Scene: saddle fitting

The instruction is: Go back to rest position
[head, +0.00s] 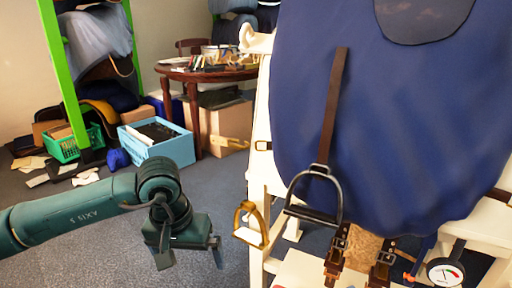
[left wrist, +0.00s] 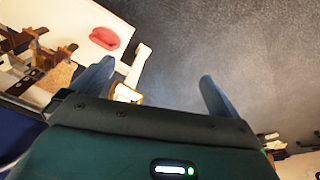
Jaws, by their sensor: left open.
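My left gripper (head: 190,255) is open and empty, low in the head view, with its fingers pointing down over the carpet. In the left wrist view its two fingers (left wrist: 155,85) are spread wide, with grey floor showing between them. A brass stirrup (head: 251,225) hangs to the right of the gripper, apart from it. A dark metal stirrup (head: 314,196) hangs on a brown leather strap (head: 331,105) against the blue saddle cloth (head: 400,130). The saddle (head: 425,15) shows only partly at the top. My right gripper is not in view.
A cream wooden stand (head: 262,130) carries the cloth, close to the right of my left gripper. A blue crate (head: 175,149), a green basket (head: 68,150) and a round table (head: 190,77) stand farther back. Carpet around my left arm is clear.

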